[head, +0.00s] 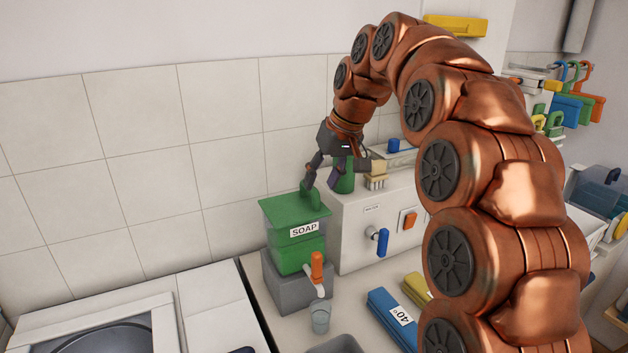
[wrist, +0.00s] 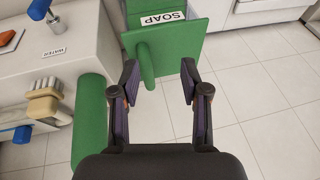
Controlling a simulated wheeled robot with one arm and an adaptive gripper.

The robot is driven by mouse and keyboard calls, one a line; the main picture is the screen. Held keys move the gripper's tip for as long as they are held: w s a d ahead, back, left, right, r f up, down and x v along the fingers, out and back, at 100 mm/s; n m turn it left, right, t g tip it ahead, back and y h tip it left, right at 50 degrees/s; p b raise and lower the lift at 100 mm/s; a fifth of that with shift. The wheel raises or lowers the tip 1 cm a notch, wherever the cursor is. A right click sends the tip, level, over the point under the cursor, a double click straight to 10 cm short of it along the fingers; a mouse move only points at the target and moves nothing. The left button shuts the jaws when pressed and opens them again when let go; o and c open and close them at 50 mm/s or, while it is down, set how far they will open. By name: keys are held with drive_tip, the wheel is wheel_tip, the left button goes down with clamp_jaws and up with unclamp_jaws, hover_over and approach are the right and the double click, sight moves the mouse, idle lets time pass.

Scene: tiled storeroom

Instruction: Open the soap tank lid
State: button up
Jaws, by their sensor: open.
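The green soap tank (head: 297,255) with a "SOAP" label stands on a grey block at the counter's back. Its flat green lid (head: 275,210) lies on top, with a green upright handle (head: 310,197). My gripper (head: 322,184) is just above the lid, close to the handle, coming from the back right. In the wrist view my gripper (wrist: 160,82) is open and empty. The rounded green handle (wrist: 147,68) shows between the fingertips, nearer the left one. The lid (wrist: 200,38) spreads beyond it. I cannot tell whether a finger touches the handle.
A white water tank (head: 350,235) stands right of the soap tank, with a green cylinder (wrist: 90,125) and a brush (head: 377,172) on top. An orange tap (head: 317,268) sticks out in front above a small cup (head: 320,316).

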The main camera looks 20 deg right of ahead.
drive_tip(key=w+d+r, duration=0.2)
drive_tip(key=w, duration=0.3)
drive_tip(key=shift+t, duration=0.4)
drive_tip(key=shift+p+x, duration=1.2)
drive_tip(key=shift+x, duration=2.5)
drive_tip(key=shift+a, duration=0.1)
drive_tip(key=shift+c, duration=0.2)
clamp_jaws()
